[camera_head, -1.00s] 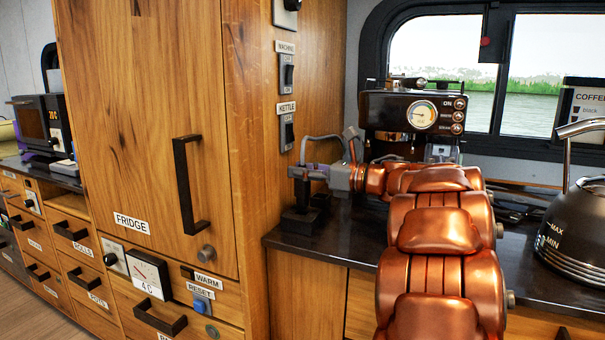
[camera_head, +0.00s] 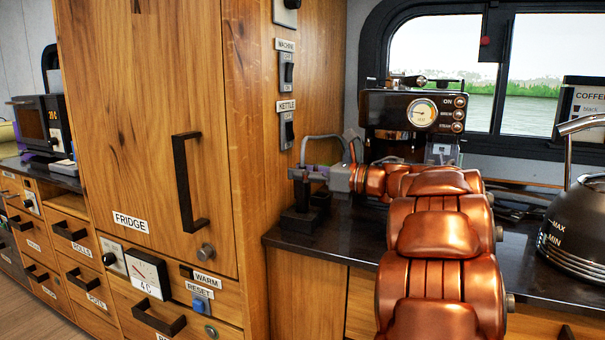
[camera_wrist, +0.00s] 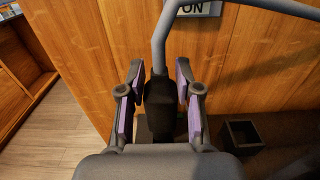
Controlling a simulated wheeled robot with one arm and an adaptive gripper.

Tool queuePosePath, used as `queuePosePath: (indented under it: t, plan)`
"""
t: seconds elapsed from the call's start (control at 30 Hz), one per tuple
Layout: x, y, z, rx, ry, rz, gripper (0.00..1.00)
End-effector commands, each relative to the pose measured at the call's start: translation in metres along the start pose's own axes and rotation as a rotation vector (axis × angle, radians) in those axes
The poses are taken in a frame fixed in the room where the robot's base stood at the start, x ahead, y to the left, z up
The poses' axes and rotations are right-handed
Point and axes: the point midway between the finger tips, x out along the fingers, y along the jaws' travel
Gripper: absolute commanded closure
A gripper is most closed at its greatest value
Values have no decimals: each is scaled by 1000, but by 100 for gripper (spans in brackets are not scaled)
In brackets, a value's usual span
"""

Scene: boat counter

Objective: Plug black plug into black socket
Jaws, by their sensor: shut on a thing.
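My gripper (camera_head: 310,174) is at the left end of the counter, next to the tall wooden cabinet. In the wrist view my gripper (camera_wrist: 160,98) has its purple pads shut on the black plug (camera_wrist: 160,100). A grey cable (camera_wrist: 160,50) rises from the plug's top. In the head view the black plug (camera_head: 301,194) hangs below my fingers, over a dark block (camera_head: 298,220) on the counter. Whether its lower end is seated there cannot be told. A square black socket (camera_wrist: 243,133) with an open hollow stands right of the plug in the wrist view.
The coffee machine (camera_head: 412,112) stands behind my arm, and the kettle (camera_head: 575,240) is at the right. The cabinet side (camera_head: 262,130) with switches labelled MACHINE and KETTLE rises close to the left. The dark counter (camera_head: 345,235) has bare room in front of my gripper.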

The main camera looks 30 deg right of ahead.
Motion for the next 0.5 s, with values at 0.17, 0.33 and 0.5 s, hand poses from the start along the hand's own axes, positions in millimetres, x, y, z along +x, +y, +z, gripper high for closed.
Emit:
queuePosePath:
  t: [0.17,0.33,0.5]
  plan:
    - [0,0,-4,-1,0,0,100]
    - [0,0,-6,-1,0,0,100]
    - [0,0,-8,-1,0,0,100]
